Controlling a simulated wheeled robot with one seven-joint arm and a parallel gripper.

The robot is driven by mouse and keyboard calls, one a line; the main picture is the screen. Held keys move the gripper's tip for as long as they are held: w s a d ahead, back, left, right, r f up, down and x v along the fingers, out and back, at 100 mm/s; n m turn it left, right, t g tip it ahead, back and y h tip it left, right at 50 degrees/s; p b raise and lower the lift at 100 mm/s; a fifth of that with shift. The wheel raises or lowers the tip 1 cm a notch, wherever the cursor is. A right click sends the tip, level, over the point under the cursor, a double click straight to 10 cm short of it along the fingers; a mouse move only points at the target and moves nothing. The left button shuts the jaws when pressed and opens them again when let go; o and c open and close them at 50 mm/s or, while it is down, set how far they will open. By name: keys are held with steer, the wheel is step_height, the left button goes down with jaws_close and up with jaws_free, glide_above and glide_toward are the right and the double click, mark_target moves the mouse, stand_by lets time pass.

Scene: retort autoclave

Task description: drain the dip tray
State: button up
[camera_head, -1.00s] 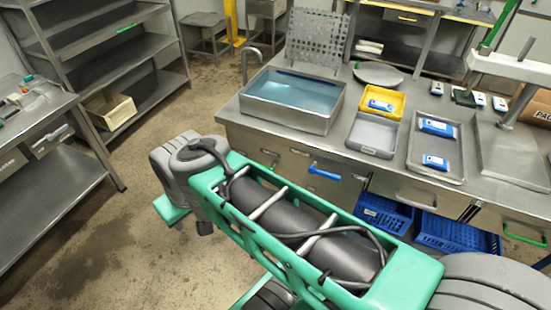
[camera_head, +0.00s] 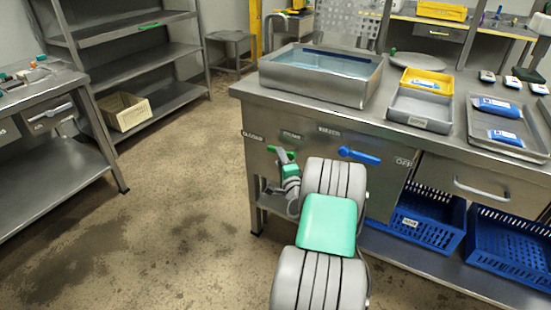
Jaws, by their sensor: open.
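The dip tray (camera_head: 322,93) is a steel basin of bluish water on the steel bench. Below it, the bench front (camera_head: 225,92) carries a green lever (camera_head: 274,149) under a label that seems to read DRAIN, with a CLOSED label to its left. A blue lever (camera_head: 358,155) lies nearly level to its right, between a label that seems to read WATER and an OFF label. My gripper (camera_head: 285,163) appears small, in green and grey, just below the green lever and partly behind my arm. Its fingers are open; whether they touch the lever is not clear.
A grey bin (camera_head: 419,124), a yellow bin (camera_head: 427,75) and a metal tray (camera_head: 473,135) with blue packs stand on the bench. Blue crates (camera_head: 428,222) sit on the lower shelf. A shelf rack (camera_head: 150,75) and side table (camera_head: 60,160) stand left, with clear wet-stained floor between.

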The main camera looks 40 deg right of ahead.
steer(key=x, duration=0.5)
steer(key=shift+w+d, duration=0.1)
steer(key=shift+w, duration=0.2)
jaws_close()
stand_by(1.0)
